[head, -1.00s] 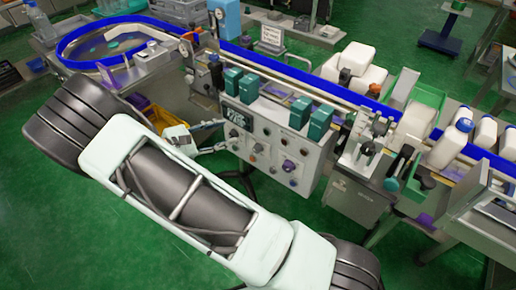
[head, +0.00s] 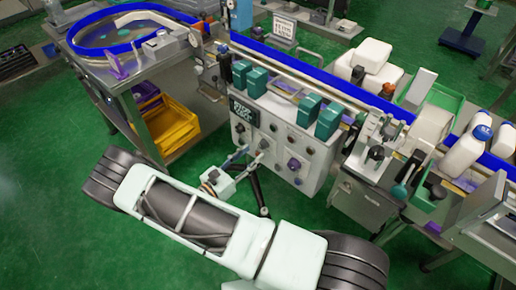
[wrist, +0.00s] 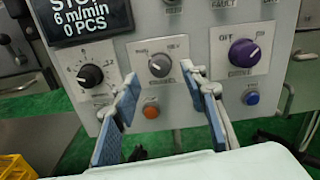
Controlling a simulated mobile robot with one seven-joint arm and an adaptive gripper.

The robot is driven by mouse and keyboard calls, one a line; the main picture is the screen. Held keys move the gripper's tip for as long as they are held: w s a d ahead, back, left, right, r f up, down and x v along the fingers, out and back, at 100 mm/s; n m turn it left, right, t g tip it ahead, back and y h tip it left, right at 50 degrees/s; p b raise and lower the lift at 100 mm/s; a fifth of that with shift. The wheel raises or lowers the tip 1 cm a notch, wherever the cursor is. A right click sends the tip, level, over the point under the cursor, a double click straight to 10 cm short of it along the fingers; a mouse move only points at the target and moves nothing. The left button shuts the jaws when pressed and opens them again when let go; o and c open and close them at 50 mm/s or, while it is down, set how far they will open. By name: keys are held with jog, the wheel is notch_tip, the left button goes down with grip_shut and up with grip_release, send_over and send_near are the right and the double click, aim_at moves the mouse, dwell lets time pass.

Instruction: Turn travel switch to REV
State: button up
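The control panel (wrist: 205,22) fills the wrist view; it is the front of the white cabinet (head: 315,160) in the head view. A small grey selector knob (wrist: 160,65) sits on a light plate in the panel's middle. In the head view my gripper (head: 251,155) is close to the cabinet front.
A black dial (wrist: 90,76) is left of the selector and a purple knob (wrist: 243,53) is right. An orange button (wrist: 150,109) and a blue button (wrist: 252,98) sit below. A display (wrist: 82,18) is above left. A yellow bin (head: 170,130) stands left of the cabinet.

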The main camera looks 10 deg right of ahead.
aim_at(261, 147)
jog(key=shift+x, duration=2.05)
jog(key=shift+c, duration=0.5)
grip_shut()
